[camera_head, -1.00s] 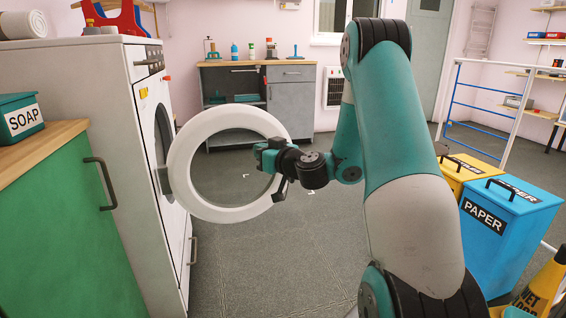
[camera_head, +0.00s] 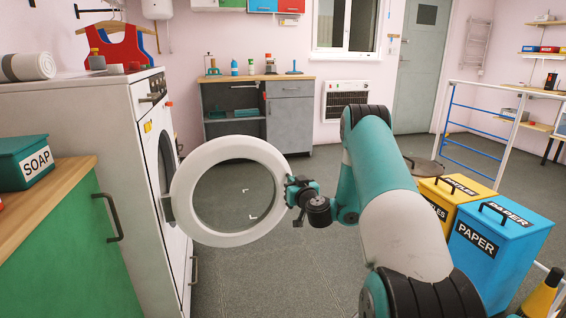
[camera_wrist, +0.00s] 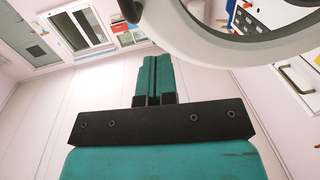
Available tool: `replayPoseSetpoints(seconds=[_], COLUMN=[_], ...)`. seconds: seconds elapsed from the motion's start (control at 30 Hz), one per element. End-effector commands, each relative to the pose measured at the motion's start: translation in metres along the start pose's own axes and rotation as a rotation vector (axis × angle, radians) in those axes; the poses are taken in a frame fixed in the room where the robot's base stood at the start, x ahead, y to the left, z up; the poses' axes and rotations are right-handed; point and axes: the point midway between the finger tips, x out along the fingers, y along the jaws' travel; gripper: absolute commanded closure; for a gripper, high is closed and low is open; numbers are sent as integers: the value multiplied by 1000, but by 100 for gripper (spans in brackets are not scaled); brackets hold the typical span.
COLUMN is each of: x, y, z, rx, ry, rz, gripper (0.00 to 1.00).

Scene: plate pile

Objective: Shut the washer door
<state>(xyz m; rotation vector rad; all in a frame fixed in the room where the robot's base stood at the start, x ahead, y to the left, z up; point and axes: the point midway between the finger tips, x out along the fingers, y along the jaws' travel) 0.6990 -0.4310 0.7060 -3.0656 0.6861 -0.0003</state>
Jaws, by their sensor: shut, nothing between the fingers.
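The white washer (camera_head: 125,150) stands at the left, its front turned to the right. Its round door (camera_head: 190,225), a white ring with clear glass, stands wide open, swung out from the washer's front. My gripper (camera_head: 290,182) is at the right edge of the door ring, its fingers shut and empty. In the head view I cannot tell whether the fingertips touch the ring. In the wrist view the shut green fingers (camera_wrist: 153,75) point up beneath the white door ring (camera_wrist: 200,45), which crosses the upper right.
A green cabinet (camera_head: 65,250) with a wooden top and a soap box (camera_head: 25,165) stands at the front left. Blue (camera_head: 500,245) and yellow (camera_head: 440,205) bins stand at the right. A grey workbench (camera_head: 290,115) stands at the back. The floor around the door is clear.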

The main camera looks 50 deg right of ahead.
Motion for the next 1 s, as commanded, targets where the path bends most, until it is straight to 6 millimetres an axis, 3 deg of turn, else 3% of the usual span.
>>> replayPoseSetpoints(seconds=[0.03, 0.6, 1.0], x=[2, 16, 66], y=[0, -2, -3], z=[-8, -6, 0], rx=[1, 1, -3], ry=[-2, -2, 3], rz=[-1, -1, -2], gripper=[100, 100, 100])
